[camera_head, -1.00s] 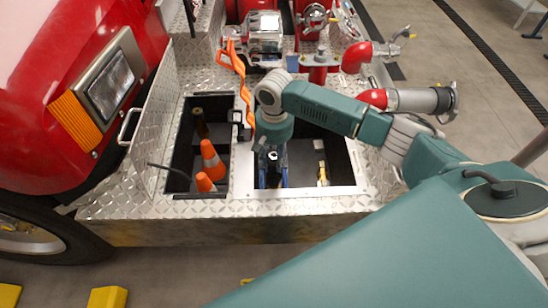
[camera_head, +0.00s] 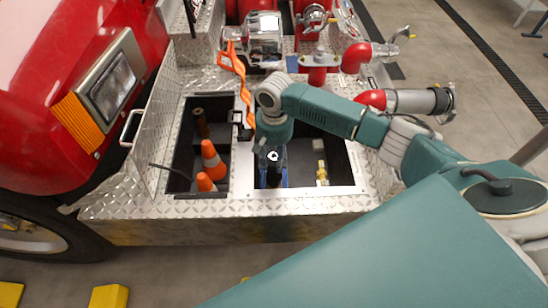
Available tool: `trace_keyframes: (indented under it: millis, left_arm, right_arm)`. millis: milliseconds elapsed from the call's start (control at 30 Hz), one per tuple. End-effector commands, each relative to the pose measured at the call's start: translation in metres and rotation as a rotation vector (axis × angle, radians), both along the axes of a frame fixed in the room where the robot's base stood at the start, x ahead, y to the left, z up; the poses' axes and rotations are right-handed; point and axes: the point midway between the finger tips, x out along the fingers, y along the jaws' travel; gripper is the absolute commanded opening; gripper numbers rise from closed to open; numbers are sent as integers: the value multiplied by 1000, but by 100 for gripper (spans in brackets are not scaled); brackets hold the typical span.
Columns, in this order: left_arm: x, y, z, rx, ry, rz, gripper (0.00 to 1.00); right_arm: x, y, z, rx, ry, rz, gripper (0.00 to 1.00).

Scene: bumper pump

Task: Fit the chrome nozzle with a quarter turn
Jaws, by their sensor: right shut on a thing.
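My right gripper (camera_head: 273,174) points down into the right-hand well of the bumper deck. It is shut on a dark upright piece (camera_head: 275,178), mostly hidden by the gripper and wrist. Blue parts show on both sides of it, and a small pale ring shows just above. I cannot tell whether this piece is the chrome nozzle. A red pipe outlet (camera_head: 318,68) with a grey cap stands behind the well. A red elbow with a grey metal outlet (camera_head: 420,101) points right. My left gripper is not in view.
A brass fitting (camera_head: 322,172) lies in the same well. The left well holds orange cones (camera_head: 212,160) and a dark brass-tipped cylinder (camera_head: 201,123). A large chrome cylinder (camera_head: 265,38) stands behind. The tread-plate front edge (camera_head: 230,207) is clear.

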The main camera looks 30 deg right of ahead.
Motion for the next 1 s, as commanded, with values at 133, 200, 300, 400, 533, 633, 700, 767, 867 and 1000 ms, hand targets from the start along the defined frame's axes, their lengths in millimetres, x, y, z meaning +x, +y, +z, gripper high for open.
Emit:
trace_keyframes:
  millis: [133,200,300,400,533,633,700,767,867,1000]
  left_arm:
    - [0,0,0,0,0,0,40]
    - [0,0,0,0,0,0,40]
    - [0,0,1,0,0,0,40]
    - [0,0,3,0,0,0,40]
    - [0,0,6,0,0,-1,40]
    - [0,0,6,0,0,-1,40]
    - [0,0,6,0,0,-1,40]
    - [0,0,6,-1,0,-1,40]
    - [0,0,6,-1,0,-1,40]
    - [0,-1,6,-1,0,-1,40]
  right_arm:
    - [1,0,1,1,-2,0,3]
    - [1,1,1,1,-2,0,3]
    - [1,1,0,1,-2,0,3]
    - [1,1,-1,2,-1,0,3]
    - [1,1,-4,3,-1,-1,3]
    - [1,1,-6,2,-2,-1,3]
    - [1,1,-6,2,-2,-1,3]
    - [1,1,-7,2,-2,0,3]
    - [1,1,-7,2,-2,0,3]
    - [1,1,-7,1,-2,0,3]
